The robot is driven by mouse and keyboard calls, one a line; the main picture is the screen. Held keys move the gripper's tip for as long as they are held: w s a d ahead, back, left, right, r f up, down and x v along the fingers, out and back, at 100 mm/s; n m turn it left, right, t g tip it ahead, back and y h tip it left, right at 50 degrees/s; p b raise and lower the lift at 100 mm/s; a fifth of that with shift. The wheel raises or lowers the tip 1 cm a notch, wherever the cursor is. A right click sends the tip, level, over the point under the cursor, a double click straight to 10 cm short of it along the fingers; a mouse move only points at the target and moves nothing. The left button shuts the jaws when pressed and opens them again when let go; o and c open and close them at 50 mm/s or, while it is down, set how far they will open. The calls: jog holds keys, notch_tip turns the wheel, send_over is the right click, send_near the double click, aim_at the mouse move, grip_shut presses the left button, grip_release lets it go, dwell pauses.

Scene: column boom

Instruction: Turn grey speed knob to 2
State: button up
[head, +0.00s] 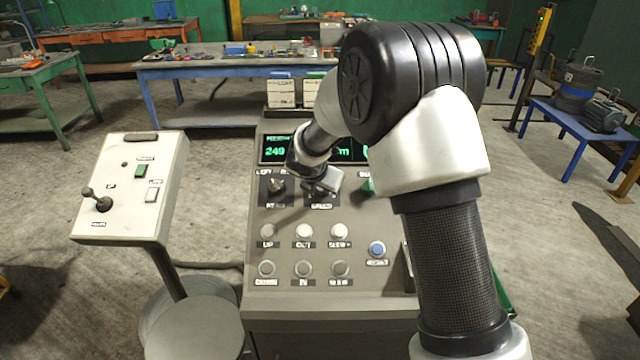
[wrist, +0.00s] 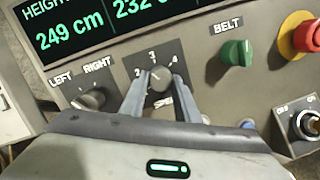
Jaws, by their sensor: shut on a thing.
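The grey speed knob (wrist: 159,76) sits on a dark dial plate in the wrist view, with the marks 2, 3 and 4 around it and a partly hidden label below. My gripper (wrist: 157,86) has one finger on each side of the knob and is shut on it. I cannot tell which mark the knob points to. In the head view my gripper (head: 322,186) is at the upper part of the console (head: 285,348), and my arm and gripper hide much of the knob.
Beside it are a left/right knob (wrist: 92,98), a green belt knob (wrist: 236,54), a red stop button (wrist: 306,36) and a key switch (wrist: 306,124). A display (wrist: 95,22) reads 249 cm. Several push buttons (head: 304,231) lie lower. A joystick box (head: 128,188) stands left.

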jog(key=n+y+p, duration=0.1)
jog(key=n, duration=0.5)
jog(key=shift+d, duration=0.1)
dwell(0.4)
jog(key=o, duration=1)
jog(key=shift+o, duration=0.2)
jog(key=p+v, duration=0.3)
jog(key=v, duration=1.4)
jog(key=shift+s+p, duration=0.3)
jog(key=shift+s, duration=0.15)
jog(key=shift+f, duration=0.1)
